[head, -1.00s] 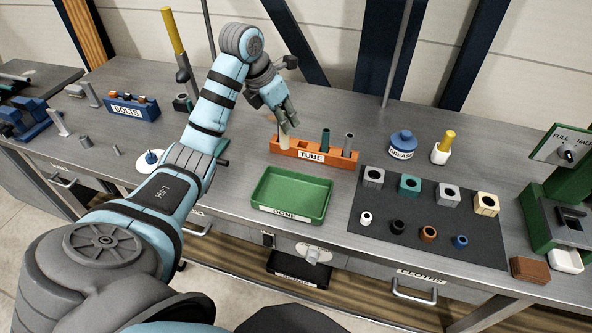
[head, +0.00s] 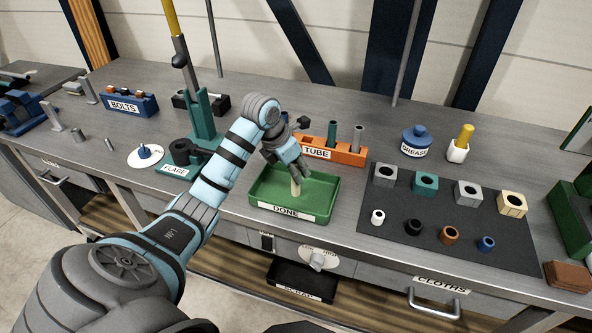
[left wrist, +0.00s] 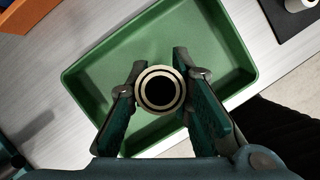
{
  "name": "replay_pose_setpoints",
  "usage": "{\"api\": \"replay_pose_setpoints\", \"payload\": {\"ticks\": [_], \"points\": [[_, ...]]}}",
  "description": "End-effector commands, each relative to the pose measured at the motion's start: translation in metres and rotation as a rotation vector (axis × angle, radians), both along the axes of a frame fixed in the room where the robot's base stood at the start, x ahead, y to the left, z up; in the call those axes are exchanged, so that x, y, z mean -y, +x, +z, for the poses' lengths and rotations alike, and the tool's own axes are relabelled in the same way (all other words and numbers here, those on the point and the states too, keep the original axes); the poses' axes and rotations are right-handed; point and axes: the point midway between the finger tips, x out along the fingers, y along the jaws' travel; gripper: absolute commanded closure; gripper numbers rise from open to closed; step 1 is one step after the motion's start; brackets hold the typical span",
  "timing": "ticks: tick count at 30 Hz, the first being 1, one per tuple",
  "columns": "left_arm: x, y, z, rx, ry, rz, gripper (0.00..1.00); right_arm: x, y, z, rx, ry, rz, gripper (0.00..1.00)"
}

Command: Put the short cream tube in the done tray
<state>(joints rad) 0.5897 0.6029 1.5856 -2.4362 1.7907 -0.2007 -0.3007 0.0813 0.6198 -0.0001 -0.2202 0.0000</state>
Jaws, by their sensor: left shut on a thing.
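The short cream tube (head: 295,187) is upright in my left gripper (head: 294,170), over the green done tray (head: 321,206). In the left wrist view the tube (left wrist: 160,72) shows end-on as a cream ring between the two fingers of the left gripper (left wrist: 160,90), which is shut on it. The tray (left wrist: 222,45) lies below it there, with no other thing seen inside. I cannot tell whether the tube's lower end touches the tray floor. My right gripper is not in view.
The orange tube rack (head: 347,156) stands just behind the tray, holding a teal and a grey tube. A dark mat (head: 450,240) with blocks and small rings lies to the right. The green flare tool (head: 203,130) stands to the left.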

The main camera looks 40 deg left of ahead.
Motion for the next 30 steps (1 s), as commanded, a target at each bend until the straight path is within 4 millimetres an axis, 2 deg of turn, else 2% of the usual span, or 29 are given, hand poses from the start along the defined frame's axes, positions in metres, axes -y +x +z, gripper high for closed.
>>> {"api": "replay_pose_setpoints", "payload": {"ticks": [6, 7, 10, 11, 19, 22, 26, 30], "points": [[0.000, 0.000, -0.003, 0.000, 0.000, 0.000, 1.00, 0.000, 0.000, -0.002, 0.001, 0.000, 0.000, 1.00], [0.000, 0.000, -0.003, 0.000, 0.000, 0.000, 0.79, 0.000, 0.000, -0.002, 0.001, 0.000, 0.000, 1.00], [0.000, 0.000, -0.002, 0.000, 0.000, 0.000, 0.63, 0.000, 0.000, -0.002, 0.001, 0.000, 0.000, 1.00], [0.000, 0.000, -0.002, 0.000, 0.000, 0.000, 0.60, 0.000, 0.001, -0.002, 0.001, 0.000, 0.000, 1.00], [0.000, 0.000, -0.001, 0.000, 0.000, 0.000, 0.60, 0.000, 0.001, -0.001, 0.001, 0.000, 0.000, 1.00], [-0.001, -0.001, 0.007, 0.001, 0.001, -0.001, 0.60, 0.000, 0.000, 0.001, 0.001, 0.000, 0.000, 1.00], [-0.004, -0.011, 0.033, 0.004, 0.004, 0.000, 0.60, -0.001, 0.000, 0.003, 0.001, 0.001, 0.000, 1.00], [-0.008, -0.026, 0.071, 0.005, 0.003, 0.001, 0.60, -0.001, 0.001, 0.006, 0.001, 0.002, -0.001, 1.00]]}}
